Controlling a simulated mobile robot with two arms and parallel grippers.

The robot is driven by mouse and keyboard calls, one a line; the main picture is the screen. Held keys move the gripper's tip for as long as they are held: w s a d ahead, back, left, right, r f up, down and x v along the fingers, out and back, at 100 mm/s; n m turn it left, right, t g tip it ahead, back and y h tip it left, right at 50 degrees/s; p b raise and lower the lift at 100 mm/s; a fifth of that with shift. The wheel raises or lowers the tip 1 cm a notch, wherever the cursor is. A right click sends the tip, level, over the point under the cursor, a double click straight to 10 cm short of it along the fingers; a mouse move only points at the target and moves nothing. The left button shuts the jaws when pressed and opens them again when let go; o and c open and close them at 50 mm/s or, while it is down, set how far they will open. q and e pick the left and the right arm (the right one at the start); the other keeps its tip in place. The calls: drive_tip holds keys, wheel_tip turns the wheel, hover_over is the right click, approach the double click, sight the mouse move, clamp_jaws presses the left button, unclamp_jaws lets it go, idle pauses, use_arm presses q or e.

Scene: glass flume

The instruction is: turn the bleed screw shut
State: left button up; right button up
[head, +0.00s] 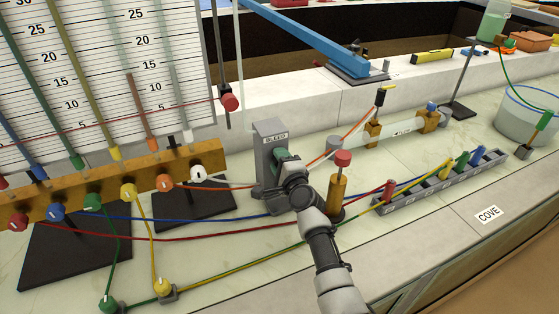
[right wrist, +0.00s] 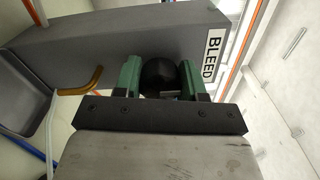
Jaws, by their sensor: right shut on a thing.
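The bleed screw's black round knob (right wrist: 159,73) sits on the face of a grey block (right wrist: 110,50) labelled BLEED. In the head view the grey block (head: 265,148) stands upright on the bench near the middle, and my gripper hides the knob there. My right gripper (head: 281,157) reaches the block's front. Its green fingers (right wrist: 160,80) lie on either side of the knob and are shut on it. How far the screw is turned cannot be told. My left gripper is not in view.
A brass cylinder with a red top (head: 337,191) stands close to the right of my arm. A wooden manifold with coloured knobs (head: 110,185) and a gauge board (head: 80,70) are at left. Several coloured tubes cross the bench. A rack of coloured plugs (head: 440,183) lies at right.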

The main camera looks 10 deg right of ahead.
idle(0.3)
drive_tip(key=o, duration=0.9)
drive_tip(key=shift+s, duration=0.25)
drive_tip(key=s+d+p, duration=0.2)
drive_tip(key=s+p, duration=0.2)
drive_tip(key=s, duration=0.6)
